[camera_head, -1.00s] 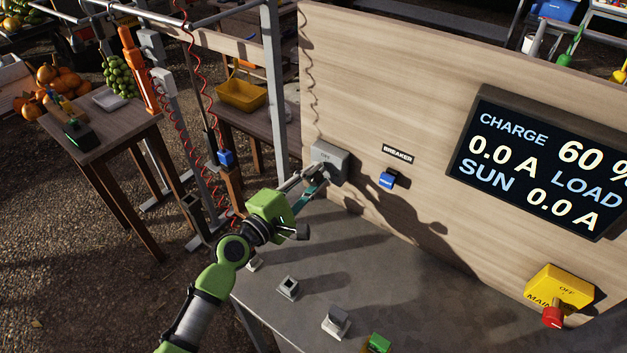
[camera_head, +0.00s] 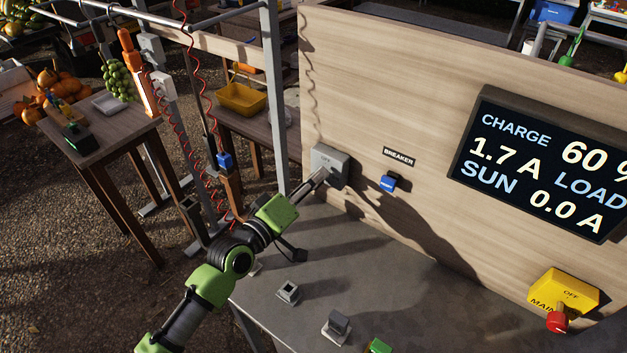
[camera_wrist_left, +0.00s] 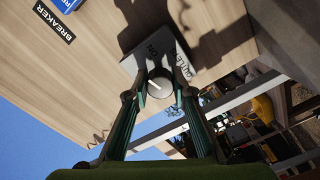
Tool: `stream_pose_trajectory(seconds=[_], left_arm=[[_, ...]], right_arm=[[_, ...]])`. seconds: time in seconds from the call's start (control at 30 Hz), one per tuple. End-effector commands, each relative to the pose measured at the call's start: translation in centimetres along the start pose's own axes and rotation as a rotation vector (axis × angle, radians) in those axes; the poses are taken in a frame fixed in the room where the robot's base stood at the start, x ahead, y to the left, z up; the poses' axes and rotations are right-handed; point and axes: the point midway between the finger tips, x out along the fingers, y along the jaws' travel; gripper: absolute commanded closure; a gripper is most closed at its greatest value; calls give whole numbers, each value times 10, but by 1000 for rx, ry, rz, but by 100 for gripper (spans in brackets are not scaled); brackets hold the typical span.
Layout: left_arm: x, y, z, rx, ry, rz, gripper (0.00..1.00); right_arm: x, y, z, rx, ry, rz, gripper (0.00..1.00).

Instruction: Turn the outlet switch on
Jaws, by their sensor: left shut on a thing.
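The outlet switch (camera_head: 327,160) is a grey box on the left part of the wooden panel. In the left wrist view the box (camera_wrist_left: 183,62) shows the words OUTLET and ON, and its round grey knob (camera_wrist_left: 157,84) has a pale line. My left gripper (camera_head: 321,178) reaches the front of the box. In the left wrist view its two fingers (camera_wrist_left: 160,93) are on either side of the knob and are shut on it. In the head view the knob is largely hidden by the gripper. My right gripper is not in view.
A blue breaker (camera_head: 388,183) sits right of the box. A display (camera_head: 540,165) reads CHARGE 1.7 A and 60 %. A yellow main switch box (camera_head: 563,288) with a red knob is at lower right. The grey table (camera_head: 390,290) below holds several small blocks.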

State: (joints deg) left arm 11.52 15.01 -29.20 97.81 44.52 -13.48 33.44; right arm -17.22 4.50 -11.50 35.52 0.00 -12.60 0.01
Motion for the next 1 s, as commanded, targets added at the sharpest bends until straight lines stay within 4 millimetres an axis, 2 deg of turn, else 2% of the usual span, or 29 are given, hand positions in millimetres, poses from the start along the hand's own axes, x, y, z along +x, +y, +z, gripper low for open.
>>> stream_pose_trajectory(seconds=[0.4,1.0], left_arm=[[0,0,0,216,4,-7,99],[0,0,0,255,5,-8,99]], right_arm=[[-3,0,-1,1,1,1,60],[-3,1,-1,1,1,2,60]])
